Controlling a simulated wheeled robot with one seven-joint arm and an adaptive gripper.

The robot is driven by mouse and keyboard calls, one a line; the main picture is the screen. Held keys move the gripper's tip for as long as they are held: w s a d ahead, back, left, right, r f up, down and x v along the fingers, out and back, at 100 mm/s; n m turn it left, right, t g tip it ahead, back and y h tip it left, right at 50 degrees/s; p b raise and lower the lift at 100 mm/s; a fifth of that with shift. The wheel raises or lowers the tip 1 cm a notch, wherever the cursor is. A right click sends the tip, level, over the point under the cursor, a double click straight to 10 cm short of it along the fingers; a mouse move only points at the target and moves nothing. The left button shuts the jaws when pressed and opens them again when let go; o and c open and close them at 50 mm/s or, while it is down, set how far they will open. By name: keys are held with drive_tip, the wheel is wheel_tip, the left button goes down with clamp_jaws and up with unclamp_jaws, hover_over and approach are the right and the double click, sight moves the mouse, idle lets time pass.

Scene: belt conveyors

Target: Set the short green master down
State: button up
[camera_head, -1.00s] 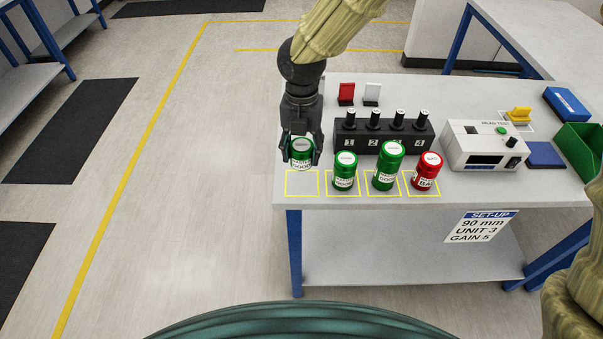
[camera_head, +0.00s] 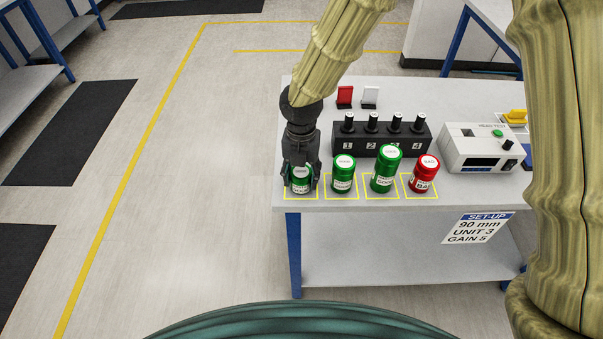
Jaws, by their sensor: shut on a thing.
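The short green master (camera_head: 300,184) is a green can with a white label, at the front left corner of the table. My gripper (camera_head: 300,178) comes down over it from above and is shut on its sides. The can is upright within the leftmost yellow outlined square (camera_head: 312,198). Its base looks at or very near the table top; I cannot tell whether it touches. The gripper hides much of its body.
To the right stand another green can (camera_head: 343,174), a taller green can (camera_head: 386,168) and a red can (camera_head: 424,175), each in its own yellow square. Behind are a black numbered block (camera_head: 380,139) and a white tester (camera_head: 470,148). The table's front edge is close.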

sight(302, 171)
drive_tip(key=o, duration=1.3)
drive_tip(key=shift+f, duration=0.15)
wheel_tip(302, 171, up, 12)
drive_tip(key=b, duration=0.1)
drive_tip(key=shift+r, duration=0.2)
drive_tip(key=shift+f, duration=0.1)
